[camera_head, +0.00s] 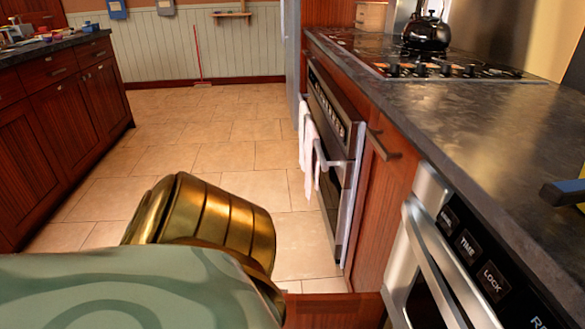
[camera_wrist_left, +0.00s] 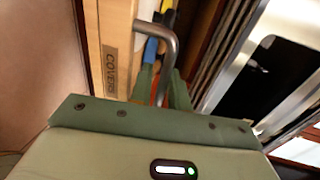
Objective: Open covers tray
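In the left wrist view a pale wooden tray wall (camera_wrist_left: 112,40) bears a dark label reading "COVERS". A bent grey metal handle (camera_wrist_left: 168,45) stands out beside this wall. My left gripper (camera_wrist_left: 163,85) has its two green fingers on either side of the handle's lower part. I cannot tell whether they press on it. Blue, yellow and white things show behind the handle, partly hidden. In the head view my gold and green left arm hides the left gripper and the tray. My right gripper is not in view.
In the head view a steel microwave front (camera_head: 430,260) with buttons is at right, under a dark countertop (camera_head: 500,150). A wooden edge (camera_head: 330,308) juts out at the bottom. An oven (camera_head: 330,150) with towels stands farther back. The tiled floor (camera_head: 210,130) is clear.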

